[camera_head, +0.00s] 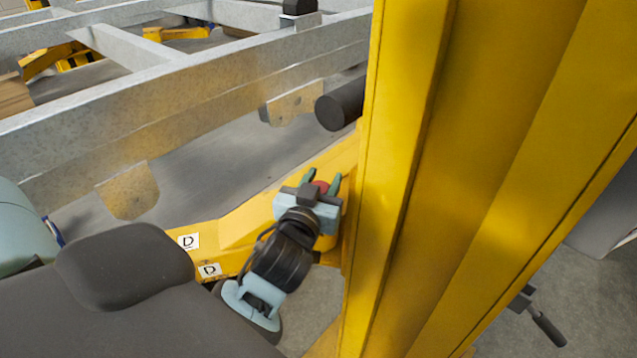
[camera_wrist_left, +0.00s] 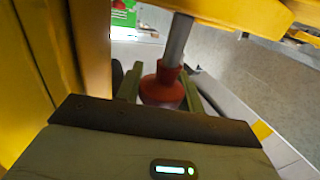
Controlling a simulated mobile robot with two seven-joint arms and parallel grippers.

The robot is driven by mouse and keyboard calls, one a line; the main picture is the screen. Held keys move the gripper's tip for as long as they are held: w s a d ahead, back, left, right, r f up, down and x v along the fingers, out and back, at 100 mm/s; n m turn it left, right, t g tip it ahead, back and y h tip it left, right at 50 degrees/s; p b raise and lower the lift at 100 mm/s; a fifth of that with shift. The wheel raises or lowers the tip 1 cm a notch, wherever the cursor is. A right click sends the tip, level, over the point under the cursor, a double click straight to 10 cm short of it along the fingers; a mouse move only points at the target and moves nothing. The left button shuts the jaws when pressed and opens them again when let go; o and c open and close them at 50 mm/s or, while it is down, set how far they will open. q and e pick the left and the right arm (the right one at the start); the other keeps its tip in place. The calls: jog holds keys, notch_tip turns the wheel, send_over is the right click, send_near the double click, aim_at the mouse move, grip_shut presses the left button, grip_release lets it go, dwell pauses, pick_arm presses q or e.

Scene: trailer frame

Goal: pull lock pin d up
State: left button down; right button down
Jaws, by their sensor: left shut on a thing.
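Lock pin D shows as a red knob (camera_head: 320,187) between the fingers of my left gripper (camera_head: 322,180), beside the yellow column. In the left wrist view the red knob (camera_wrist_left: 163,86) sits on a grey metal rod (camera_wrist_left: 176,40) that runs up in the picture to a yellow part. The left gripper (camera_wrist_left: 160,90) is shut on the knob, with one green finger on each side. The yellow base beam (camera_head: 235,225) carries two white "D" labels (camera_head: 188,241). The lower part of the knob is partly hidden by the gripper body. My right gripper is not in view.
A tall yellow column (camera_head: 480,180) stands right beside the left gripper and blocks the right side. A galvanized trailer frame (camera_head: 180,95) crosses the back left, with a dark cylinder (camera_head: 341,103) at the column. A black handle (camera_head: 540,322) sticks out at lower right.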

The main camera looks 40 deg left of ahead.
pick_arm(q)
jog(key=shift+r, duration=0.35)
jog(key=c, duration=0.9)
grip_release()
jog(key=shift+f, duration=0.1)
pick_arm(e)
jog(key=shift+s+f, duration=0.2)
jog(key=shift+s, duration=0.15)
pick_arm(q)
jog(key=shift+f, duration=0.1)
jog(key=shift+s+d, duration=0.15)
jog(key=shift+s, duration=0.15)
jog(key=b+v, duration=0.1)
jog(key=v, duration=0.6)
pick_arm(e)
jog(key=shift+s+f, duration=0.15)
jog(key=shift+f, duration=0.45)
